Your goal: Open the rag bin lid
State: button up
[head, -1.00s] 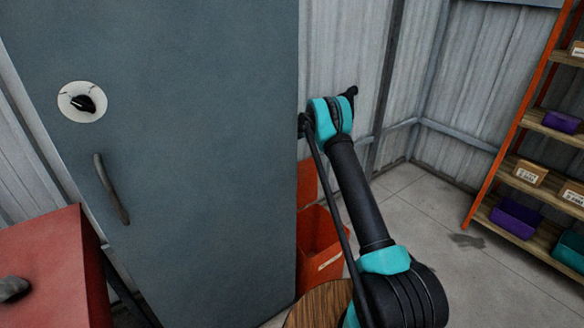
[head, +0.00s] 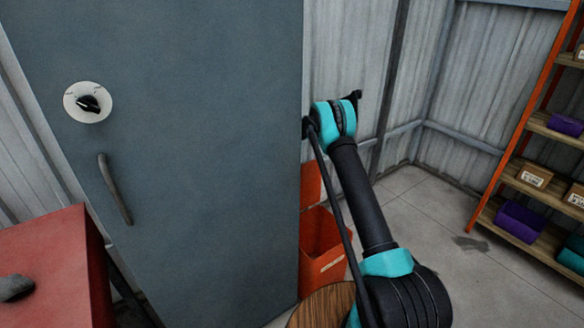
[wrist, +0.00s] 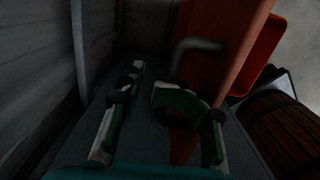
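The orange rag bin (head: 322,245) stands behind the grey cabinet's right edge in the head view, partly hidden by it. Its dark inside shows, and an orange panel that looks like its lid (head: 311,186) stands up at the back. In the wrist view a red-orange panel (wrist: 222,50) carries a bent grey handle (wrist: 197,46). My gripper (wrist: 149,82) is open in the wrist view, with a gap between the fingers and nothing seen in it. The handle is beyond and right of the fingertips; contact cannot be told in the dark. The cabinet hides my gripper in the head view.
The tall grey cabinet (head: 205,150) fills the left and middle. A wooden barrel (wrist: 280,130) stands near the bin. A red box-like unit (head: 50,265) is at lower left, and a shelf rack (head: 535,178) at right. Open floor (head: 430,205) lies between.

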notch_tip(320, 180, up, 12)
dwell(0.5)
jog(key=shift+d+r, duration=0.1)
